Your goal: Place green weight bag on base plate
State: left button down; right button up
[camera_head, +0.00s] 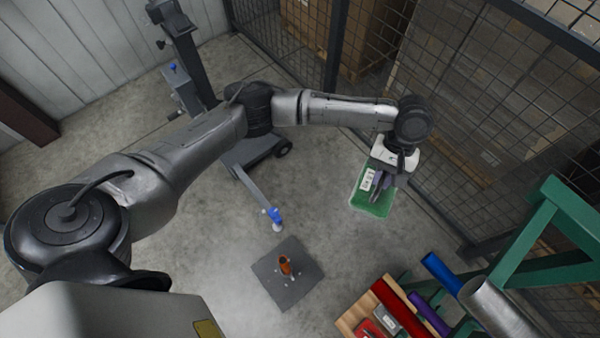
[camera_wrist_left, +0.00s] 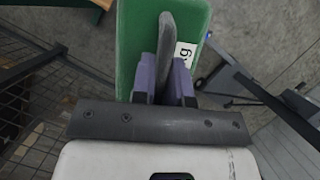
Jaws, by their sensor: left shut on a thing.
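The green weight bag (camera_head: 371,200) hangs from my left gripper (camera_head: 380,186) in the head view, right of centre and above the floor. It has a white label. In the left wrist view the bag (camera_wrist_left: 128,50) fills the upper middle, and my left gripper (camera_wrist_left: 165,85) is shut on its grey strap or handle between two purple fingers. A dark grey base plate (camera_head: 298,297) lies flat on the floor at the lower middle, with an orange object standing on it. The bag is apart from the plate, up and to its right. My right gripper is not in view.
The orange object (camera_head: 285,265) stands near the plate's middle. A wheeled stand (camera_head: 245,165) with a blue-tipped leg reaches toward the plate. A green rack (camera_head: 550,225) with coloured rolls and a wooden tray are at lower right. Wire mesh fencing (camera_head: 465,90) stands behind the bag.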

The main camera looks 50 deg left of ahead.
pick_arm(q)
notch_tip(320, 180, down, 49)
jog(key=w+a+n+t+h+b, duration=0.25)
jog(key=n+b, duration=0.55)
jog(key=b, duration=1.8)
jog(key=s+a+f+n+b, duration=0.1)
jog(key=s+f+b, duration=0.5)
jog(key=f, duration=1.1)
jog(key=s+a+f+n+t+b, duration=0.1)
jog(key=s+a+f+n+b, duration=0.1)
jog(key=s+f+b, duration=0.5)
jog(key=s+a+f+n+b, duration=0.2)
jog(key=s+f+b, duration=0.5)
jog(key=f+b, duration=0.7)
jog(key=shift+s+a+f+t, duration=0.1)
jog(key=shift+a+f+t, duration=0.1)
jog(key=shift+f, duration=3.15)
jog(key=shift+a+f+t, duration=0.15)
jog(key=shift+f, duration=3.15)
